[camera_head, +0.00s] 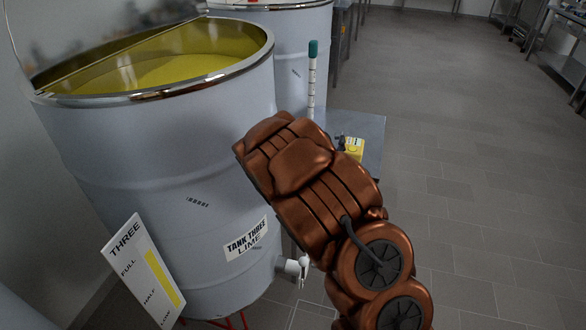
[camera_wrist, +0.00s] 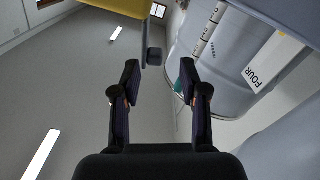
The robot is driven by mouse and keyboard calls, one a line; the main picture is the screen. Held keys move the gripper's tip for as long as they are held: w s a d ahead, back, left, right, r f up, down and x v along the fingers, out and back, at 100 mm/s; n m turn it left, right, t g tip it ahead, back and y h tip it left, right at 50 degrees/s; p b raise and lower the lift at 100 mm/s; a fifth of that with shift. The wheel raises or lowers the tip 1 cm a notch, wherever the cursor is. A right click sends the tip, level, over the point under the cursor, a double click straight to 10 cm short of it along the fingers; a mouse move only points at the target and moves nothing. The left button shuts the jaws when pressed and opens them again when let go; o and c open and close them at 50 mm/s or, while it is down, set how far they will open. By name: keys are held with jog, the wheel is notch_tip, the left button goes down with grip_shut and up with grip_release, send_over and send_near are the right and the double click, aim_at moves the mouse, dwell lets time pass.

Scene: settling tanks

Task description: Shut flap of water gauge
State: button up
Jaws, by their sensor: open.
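My gripper (camera_wrist: 159,80) is open in the wrist view, its two dark fingers apart with nothing between them. Beyond the fingertips a yellow body (camera_wrist: 114,6) shows at the top edge, with a grey plate (camera_wrist: 143,30) and a small dark block (camera_wrist: 155,57) beside it. I take this for the water gauge, but cannot tell which part is the flap or how far it stands open. In the head view a small yellow box (camera_head: 353,148) with dark parts sits on a grey table, partly hidden behind my arm. My gripper's fingers are hidden there.
Tank three (camera_head: 170,150), open-topped with yellow liquid, stands left, a tap (camera_head: 292,266) low on it. A level board (camera_head: 143,272) leans before it. Floor at right is clear.

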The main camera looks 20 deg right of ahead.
jog(key=s+a+r+g+y+p, duration=0.4)
jog(key=s+a, duration=0.4)
jog(key=a, duration=0.2)
jog(key=s+a+r+g+y+p, duration=0.3)
jog(key=s+a+r+y+p, duration=0.2)
jog(key=s+a+p, duration=0.3)
jog(key=shift+a+r+n+g+y, duration=0.35)
jog(key=shift+a+y, duration=0.25)
jog(key=shift+a, duration=0.6)
